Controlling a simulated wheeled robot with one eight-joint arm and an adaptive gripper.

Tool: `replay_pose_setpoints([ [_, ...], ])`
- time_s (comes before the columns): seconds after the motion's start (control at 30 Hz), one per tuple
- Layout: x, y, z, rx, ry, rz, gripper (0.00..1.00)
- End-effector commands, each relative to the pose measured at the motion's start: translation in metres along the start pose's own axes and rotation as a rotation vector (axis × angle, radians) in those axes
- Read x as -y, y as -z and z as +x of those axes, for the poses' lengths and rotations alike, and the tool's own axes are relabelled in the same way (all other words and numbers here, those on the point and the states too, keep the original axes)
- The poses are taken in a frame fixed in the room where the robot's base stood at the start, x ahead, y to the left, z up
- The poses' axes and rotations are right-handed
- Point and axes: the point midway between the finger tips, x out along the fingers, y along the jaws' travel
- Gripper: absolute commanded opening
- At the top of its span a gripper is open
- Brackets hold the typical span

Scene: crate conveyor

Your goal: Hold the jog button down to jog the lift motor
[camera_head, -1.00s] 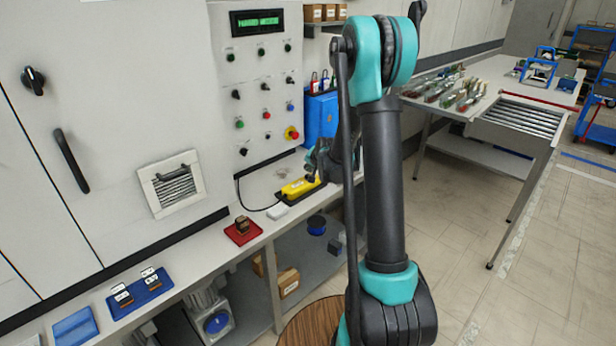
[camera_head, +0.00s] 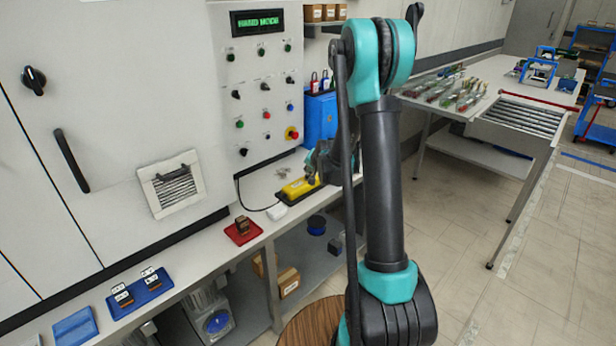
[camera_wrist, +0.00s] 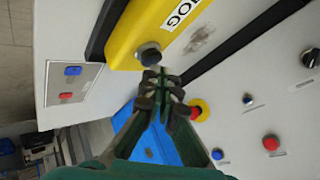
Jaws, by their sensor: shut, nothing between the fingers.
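The yellow jog pendant (camera_head: 299,188) lies on the bench below the control panel, on a dark base with a black cable. In the wrist view the pendant (camera_wrist: 135,30) shows the letters "JOG" and a dark round button (camera_wrist: 149,54) at its end. My gripper (camera_wrist: 160,78) is shut and empty, its fingertips just at the near edge of that button. Whether they touch or press it I cannot tell. In the head view my gripper (camera_head: 313,175) is at the pendant's right end, partly hidden by my arm.
The control panel (camera_head: 262,100) with its buttons, red emergency stop (camera_head: 291,133) and green-lit display (camera_head: 257,22) rises behind the bench. A blue box (camera_head: 320,118) with padlocks stands behind my gripper. A red tray (camera_head: 243,232) and blue tray (camera_head: 140,292) sit to the left.

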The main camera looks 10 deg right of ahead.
Motion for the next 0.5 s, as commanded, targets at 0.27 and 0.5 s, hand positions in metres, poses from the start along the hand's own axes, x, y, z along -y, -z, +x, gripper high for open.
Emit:
replay_pose_setpoints([
  [0.27, -0.0014, -0.0014, 0.0021, 0.0, 0.0, 0.0, 0.0],
  [0.5, -0.0027, -0.0026, 0.0041, 0.0, 0.0, 0.0, 0.0],
])
